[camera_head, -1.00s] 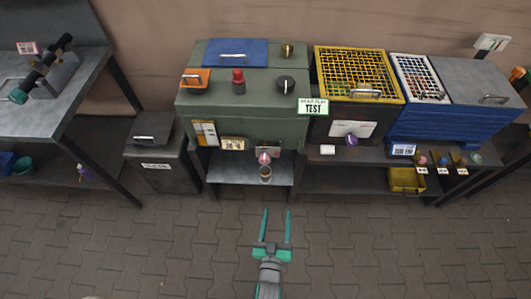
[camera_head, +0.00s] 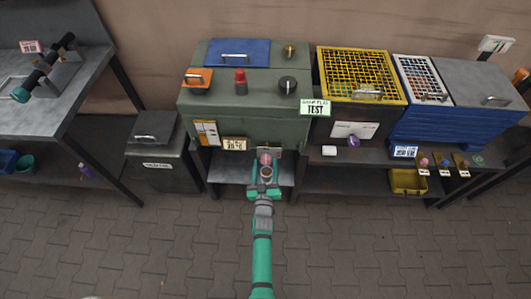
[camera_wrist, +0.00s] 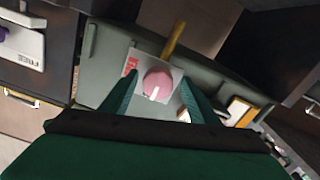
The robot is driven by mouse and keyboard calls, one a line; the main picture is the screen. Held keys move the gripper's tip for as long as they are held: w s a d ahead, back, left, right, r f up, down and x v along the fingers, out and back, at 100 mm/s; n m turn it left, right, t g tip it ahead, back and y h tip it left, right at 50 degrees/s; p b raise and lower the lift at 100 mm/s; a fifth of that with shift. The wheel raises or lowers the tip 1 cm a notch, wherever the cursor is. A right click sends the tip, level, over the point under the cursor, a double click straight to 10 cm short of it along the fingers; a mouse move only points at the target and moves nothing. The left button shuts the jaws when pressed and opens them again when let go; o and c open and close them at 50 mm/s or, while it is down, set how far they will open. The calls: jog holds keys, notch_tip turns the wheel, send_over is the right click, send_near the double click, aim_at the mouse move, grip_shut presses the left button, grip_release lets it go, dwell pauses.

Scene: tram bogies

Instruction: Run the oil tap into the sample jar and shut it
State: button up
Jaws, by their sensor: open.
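The oil tap has a round pink knob (camera_head: 265,159) on the front of the green cabinet. In the wrist view the pink knob (camera_wrist: 157,84) has a white mark and sits on a white plate, with a brass pipe (camera_wrist: 174,38) beside it. The sample jar (camera_head: 267,171) is small and shows below the knob, partly hidden by my gripper. I cannot make it out surely in the wrist view. My gripper (camera_head: 265,176) is open in front of the tap. In the wrist view its fingers (camera_wrist: 162,84) show on either side of the knob; contact cannot be told.
The green cabinet (camera_head: 240,125) carries a red knob (camera_head: 240,81), a black knob (camera_head: 287,85) and a blue lid (camera_head: 238,53). A grey shelf (camera_head: 227,172) lies under it. A dark bin (camera_head: 165,178) stands left. A yellow tray (camera_head: 407,180) sits on the right. The paved floor in front is clear.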

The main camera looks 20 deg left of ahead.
aim_at(267, 153)
jog(key=x, duration=0.4)
jog(key=shift+w+d, duration=0.15)
jog(key=shift+d, duration=0.05)
jog(key=shift+x, duration=1)
jog(key=shift+a, duration=0.1)
jog(key=c, duration=1)
jog(key=shift+w+m, duration=0.1)
jog(key=shift+m, duration=0.6)
jog(key=shift+c, duration=0.2)
jog(key=m, duration=0.2)
jog(key=shift+a+m, duration=0.15)
jog(key=shift+m, duration=0.25)
jog(key=o, duration=1)
jog(key=shift+o, duration=0.2)
